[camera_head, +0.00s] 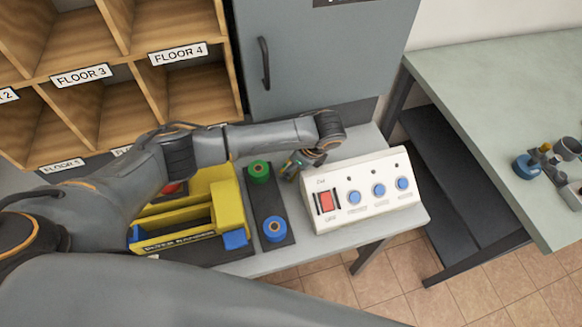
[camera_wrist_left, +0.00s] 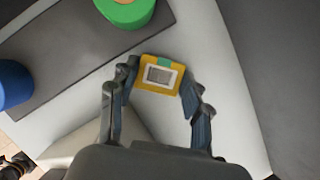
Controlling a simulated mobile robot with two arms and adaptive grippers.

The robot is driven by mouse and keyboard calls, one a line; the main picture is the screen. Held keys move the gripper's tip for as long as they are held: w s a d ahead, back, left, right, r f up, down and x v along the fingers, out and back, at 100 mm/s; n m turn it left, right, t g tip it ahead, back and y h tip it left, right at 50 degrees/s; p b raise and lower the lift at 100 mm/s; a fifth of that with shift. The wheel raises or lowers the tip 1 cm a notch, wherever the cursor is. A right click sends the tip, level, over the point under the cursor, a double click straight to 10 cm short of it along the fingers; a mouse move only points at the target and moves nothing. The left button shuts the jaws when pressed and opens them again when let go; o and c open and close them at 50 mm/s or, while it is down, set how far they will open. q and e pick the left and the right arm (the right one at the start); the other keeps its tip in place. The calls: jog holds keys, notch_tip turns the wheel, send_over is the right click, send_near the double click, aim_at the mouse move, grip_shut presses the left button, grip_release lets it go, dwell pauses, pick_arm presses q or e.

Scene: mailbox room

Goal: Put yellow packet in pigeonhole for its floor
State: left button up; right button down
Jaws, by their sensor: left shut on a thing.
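A small yellow packet (camera_wrist_left: 147,87) with a pale-framed grey label and a green patch shows in the left wrist view. My left gripper (camera_wrist_left: 160,80) is shut on it, with a finger on either side. In the head view my left gripper (camera_head: 297,168) is low over the grey table, between the green roll and the white button box; the packet is hard to make out there. The wooden pigeonholes (camera_head: 126,72) stand at the upper left, with labels FLOOR 3 (camera_head: 82,76) and FLOOR 4 (camera_head: 178,54); lower labels are partly hidden by my arm. My right gripper is not in view.
A green roll (camera_head: 258,170) and a blue roll (camera_head: 275,229) sit on a dark strip, beside a yellow tray (camera_head: 229,205). The white button box (camera_head: 367,189) is close to the right. A grey cabinet (camera_head: 325,60) stands behind; another table (camera_head: 500,110) is at right.

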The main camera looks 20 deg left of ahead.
pick_arm(q)
notch_tip(320, 180, up, 10)
jog(key=s+a+r+n+g+h, duration=0.2)
jog(key=s+r+n, duration=0.3)
jog(key=n, duration=0.5)
jog(key=s+a+r+n+g+h, duration=0.2)
jog(key=s+r+n, duration=0.3)
jog(key=s+n, duration=0.3)
jog(key=shift+s+a+r+n+g+h, duration=0.15)
jog(key=shift+s+a+n+g+h, duration=0.35)
jog(key=shift+n, duration=0.6)
jog(key=shift+d, duration=0.35)
jog(key=shift+w, duration=0.1)
